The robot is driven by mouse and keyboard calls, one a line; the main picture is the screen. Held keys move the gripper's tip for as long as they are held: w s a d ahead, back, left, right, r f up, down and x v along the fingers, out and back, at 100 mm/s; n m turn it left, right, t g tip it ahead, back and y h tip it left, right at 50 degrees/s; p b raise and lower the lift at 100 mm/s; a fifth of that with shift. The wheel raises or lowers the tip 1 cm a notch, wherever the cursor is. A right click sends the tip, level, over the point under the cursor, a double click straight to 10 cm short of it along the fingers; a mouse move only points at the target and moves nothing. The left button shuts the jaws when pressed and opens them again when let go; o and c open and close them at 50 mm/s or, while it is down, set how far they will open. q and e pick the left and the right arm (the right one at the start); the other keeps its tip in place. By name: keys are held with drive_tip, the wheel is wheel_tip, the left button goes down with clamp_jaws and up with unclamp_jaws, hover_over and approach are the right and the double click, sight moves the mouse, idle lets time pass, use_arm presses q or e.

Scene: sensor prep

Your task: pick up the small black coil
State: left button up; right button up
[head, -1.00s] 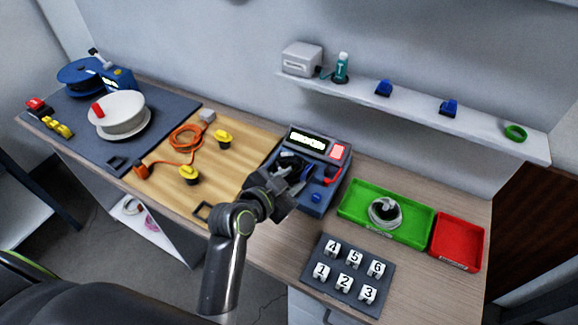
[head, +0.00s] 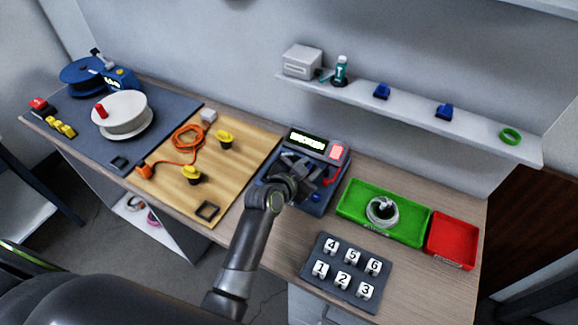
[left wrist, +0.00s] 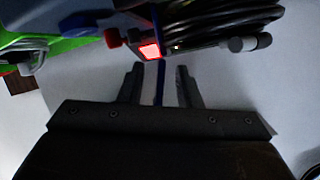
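My left gripper (head: 298,172) is over the blue test device (head: 322,150) in the head view, covering much of its front part. In the left wrist view its two fingers (left wrist: 160,85) are apart, with a thin dark blue strip visible between them. A black coil (left wrist: 225,18) of looped cable lies beyond the fingertips at the top right of the left wrist view, apart from the fingers. In the head view I cannot make the coil out clearly behind the gripper. My right gripper is not in view.
A green tray (head: 350,212) with a grey coil (head: 382,211) and a red tray (head: 452,240) stand right of the device. A numbered block board (head: 325,278) is in front. A wooden board (head: 240,165) with an orange cable (head: 186,140) lies left. A wall shelf (head: 415,105) hangs behind.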

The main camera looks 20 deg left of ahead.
use_arm(q)
drive_tip(key=shift+w+d+f, duration=0.15)
drive_tip(key=shift+w+f, duration=0.05)
drive_tip(key=shift+w, duration=0.25)
clamp_jaws()
drive_tip(key=shift+r, duration=0.1)
